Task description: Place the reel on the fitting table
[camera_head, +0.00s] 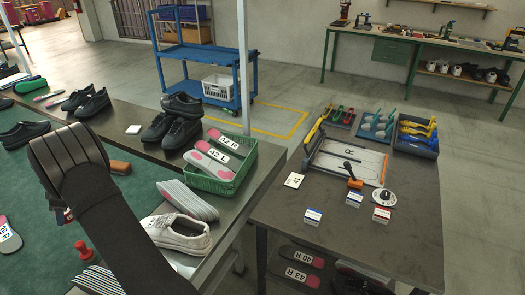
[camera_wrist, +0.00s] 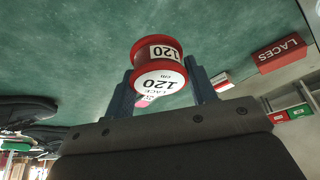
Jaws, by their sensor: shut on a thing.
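The reel (camera_wrist: 158,66) is red with white labels reading "120 cm" and "LACES". In the wrist view it sits between the two blue-grey fingers of my gripper (camera_wrist: 161,78), which is shut on it. In the head view my dark wrist is over the green-topped bench at left and hides the fingers and most or all of the reel. The dark table at right (camera_head: 400,250) appears to be the fitting table. It bears a foot-measuring board marked R (camera_head: 347,160), a dial (camera_head: 383,197) and an orange-handled tool (camera_head: 354,183).
A green basket (camera_head: 222,180) with insoles, white shoes (camera_head: 180,232) and dark shoes stand along the bench edge. Blue-handled tools in a tray (camera_head: 416,138) are at the fitting table's back. Its front is mostly clear past small cards. A red LACES box (camera_wrist: 280,52) shows in the wrist view.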

